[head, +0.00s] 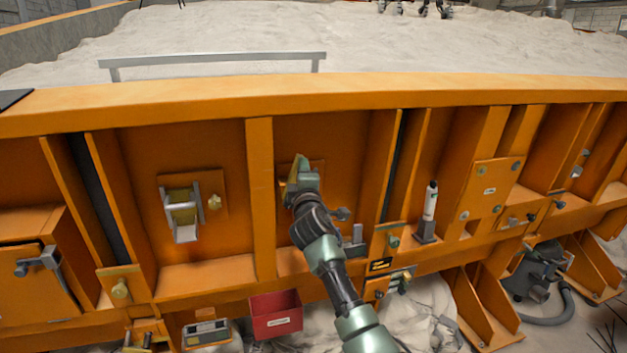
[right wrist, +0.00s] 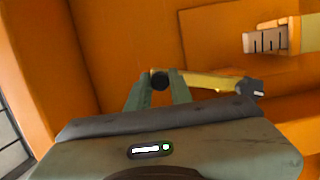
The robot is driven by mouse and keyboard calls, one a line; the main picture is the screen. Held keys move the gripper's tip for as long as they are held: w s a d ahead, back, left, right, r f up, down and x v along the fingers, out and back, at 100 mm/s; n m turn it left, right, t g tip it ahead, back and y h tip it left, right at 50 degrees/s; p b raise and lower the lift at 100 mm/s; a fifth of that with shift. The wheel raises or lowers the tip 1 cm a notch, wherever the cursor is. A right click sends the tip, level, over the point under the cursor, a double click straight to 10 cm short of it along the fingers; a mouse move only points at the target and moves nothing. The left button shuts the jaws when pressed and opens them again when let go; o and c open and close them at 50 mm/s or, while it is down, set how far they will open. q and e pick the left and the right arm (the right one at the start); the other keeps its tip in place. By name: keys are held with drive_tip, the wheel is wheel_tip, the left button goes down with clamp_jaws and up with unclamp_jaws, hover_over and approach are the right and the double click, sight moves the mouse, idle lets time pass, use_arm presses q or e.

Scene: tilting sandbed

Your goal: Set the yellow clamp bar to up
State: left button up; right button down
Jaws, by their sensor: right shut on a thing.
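The yellow clamp bar (right wrist: 212,80) shows in the right wrist view. In the head view my right gripper (head: 299,175) is in front of a recessed orange panel, and the arm hides most of the bar there. My left gripper is not in view.
A pale bracket with a yellow roller (head: 182,208) sits in the panel to the left. A red bin (head: 276,316) and a grey box (head: 207,333) are below. A white cylinder (head: 430,203) stands to the right. Orange ribs (head: 260,195) flank the recess.

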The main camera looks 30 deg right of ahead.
drive_tip(key=shift+w+a+r+n+b, duration=0.15)
drive_tip(key=shift+a+n+b, duration=0.35)
drive_tip(key=shift+a+n, duration=0.65)
drive_tip(key=shift+w+a+n+t+b, duration=0.15)
drive_tip(key=shift+a+n+t+b, duration=0.2)
drive_tip(key=shift+a+n, duration=0.55)
drive_tip(key=c, duration=1.3)
unclamp_jaws()
drive_tip(key=shift+a, duration=0.1)
drive_tip(key=shift+o, duration=0.2)
drive_tip(key=b+v, duration=0.1)
drive_tip(key=v, duration=0.6)
drive_tip(key=shift+s, duration=0.35)
drive_tip(key=shift+a, duration=0.15)
